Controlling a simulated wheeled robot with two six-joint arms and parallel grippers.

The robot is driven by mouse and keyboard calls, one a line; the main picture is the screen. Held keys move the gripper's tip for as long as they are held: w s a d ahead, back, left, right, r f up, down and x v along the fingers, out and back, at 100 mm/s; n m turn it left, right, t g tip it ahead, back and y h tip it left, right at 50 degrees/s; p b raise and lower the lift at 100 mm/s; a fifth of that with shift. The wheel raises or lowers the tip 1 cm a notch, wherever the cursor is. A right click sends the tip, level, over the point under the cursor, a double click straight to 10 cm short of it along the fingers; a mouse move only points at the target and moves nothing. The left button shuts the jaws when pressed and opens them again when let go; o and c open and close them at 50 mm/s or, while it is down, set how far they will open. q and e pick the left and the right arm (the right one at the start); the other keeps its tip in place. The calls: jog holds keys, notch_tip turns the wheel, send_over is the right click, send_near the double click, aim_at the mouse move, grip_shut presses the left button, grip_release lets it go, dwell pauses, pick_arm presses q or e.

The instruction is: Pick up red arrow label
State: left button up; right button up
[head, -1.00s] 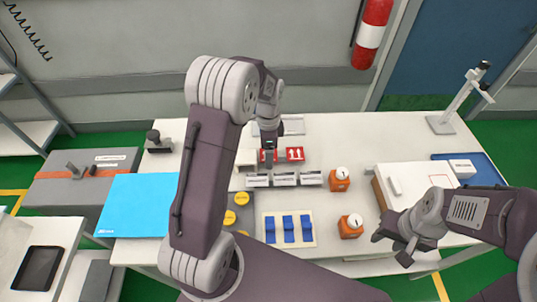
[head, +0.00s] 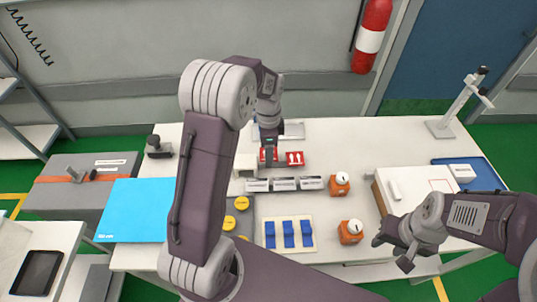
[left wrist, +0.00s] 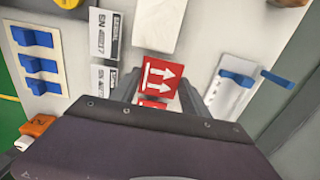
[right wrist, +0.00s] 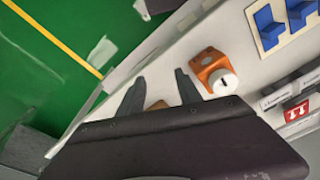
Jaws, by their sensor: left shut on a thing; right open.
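Two red labels with white arrows are at the back middle of the table. The left red arrow label (head: 265,158) is at my left gripper (head: 268,149), which is shut on it. In the left wrist view this label (left wrist: 160,78) shows between the fingers, its arrows facing the camera. I cannot tell whether it is clear of the table. The other red label (head: 295,158) lies just to the right; in the left wrist view it is mostly hidden by my gripper. My right gripper (head: 390,250) is open and empty by the table's front right.
Grey-white printed labels (head: 285,184) lie in front of the red ones. Orange blocks with white knobs (head: 340,184), a panel of blue switches (head: 289,248) and yellow discs (head: 241,203) are nearby. A white box (head: 415,187) stands right.

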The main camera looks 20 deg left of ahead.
pick_arm(q)
notch_tip(320, 180, up, 2)
jog(key=shift+d+r, duration=0.1)
jog(key=shift+r, duration=0.05)
pick_arm(e)
jog(key=shift+r, duration=0.25)
pick_arm(q)
jog(key=w+d+r+p, duration=0.1)
jog(key=w+d+r, duration=0.1)
jog(key=d, duration=0.3)
jog(key=w+d+r+p, duration=0.1)
jog(key=w+d+r, duration=0.1)
jog(key=d+r, duration=0.2)
jog(key=shift+d+r, duration=0.15)
jog(key=shift+d, duration=0.75)
pick_arm(e)
jog(key=shift+r, duration=0.8)
